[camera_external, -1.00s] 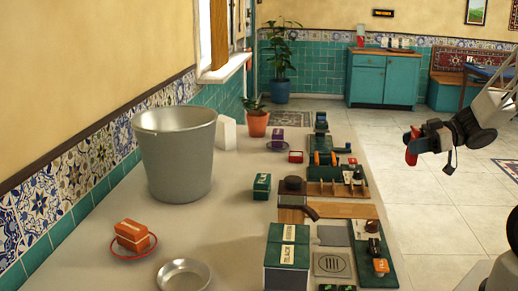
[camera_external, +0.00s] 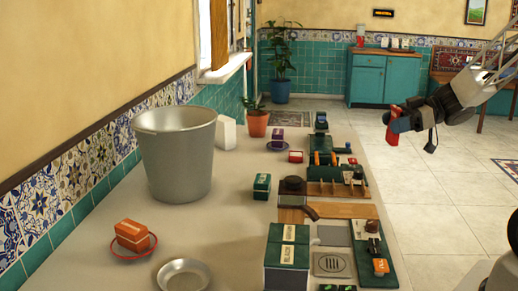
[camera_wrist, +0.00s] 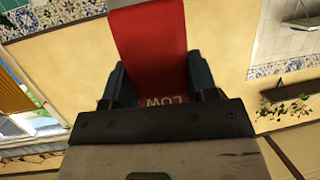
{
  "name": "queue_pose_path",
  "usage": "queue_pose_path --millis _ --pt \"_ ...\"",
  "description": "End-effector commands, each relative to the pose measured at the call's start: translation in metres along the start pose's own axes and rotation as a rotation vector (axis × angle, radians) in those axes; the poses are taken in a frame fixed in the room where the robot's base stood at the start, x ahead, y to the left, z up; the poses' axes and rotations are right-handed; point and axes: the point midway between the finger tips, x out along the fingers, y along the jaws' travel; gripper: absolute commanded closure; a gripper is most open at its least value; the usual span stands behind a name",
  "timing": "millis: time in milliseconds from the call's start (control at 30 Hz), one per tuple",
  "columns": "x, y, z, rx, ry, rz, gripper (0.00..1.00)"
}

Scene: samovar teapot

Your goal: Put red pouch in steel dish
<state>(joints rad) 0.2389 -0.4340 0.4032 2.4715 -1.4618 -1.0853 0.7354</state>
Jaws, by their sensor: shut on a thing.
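The red pouch (camera_wrist: 150,50) is between the fingers of my gripper (camera_wrist: 152,85), with part of its white lettering showing in the wrist view. In the external view my gripper (camera_external: 394,122) is shut on the red pouch (camera_external: 391,136) and holds it in the air at the right, beyond the table's right edge. A round, shallow steel dish (camera_external: 184,275) lies empty at the front left of the table, well apart from the gripper.
A tall metal bucket (camera_external: 174,155) stands at the left. An orange box sits on a red-rimmed plate (camera_external: 120,256). Green-black boxes (camera_external: 287,255) and a rack of items (camera_external: 335,175) line the table's right side. Bare tabletop (camera_external: 225,225) lies in the middle.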

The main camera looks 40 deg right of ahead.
Motion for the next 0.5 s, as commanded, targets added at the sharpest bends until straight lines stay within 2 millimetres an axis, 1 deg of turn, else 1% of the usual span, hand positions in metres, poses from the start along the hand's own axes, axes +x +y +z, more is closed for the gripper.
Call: queue_pose_path --millis 33,233,500 --pt "0.009 0.001 -0.004 -0.006 0.0 -0.021 0.71" --pt "0.04 0.003 -0.02 -0.03 0.0 -0.095 0.71" --pt "0.085 0.001 -0.04 -0.06 0.001 -0.193 0.71"
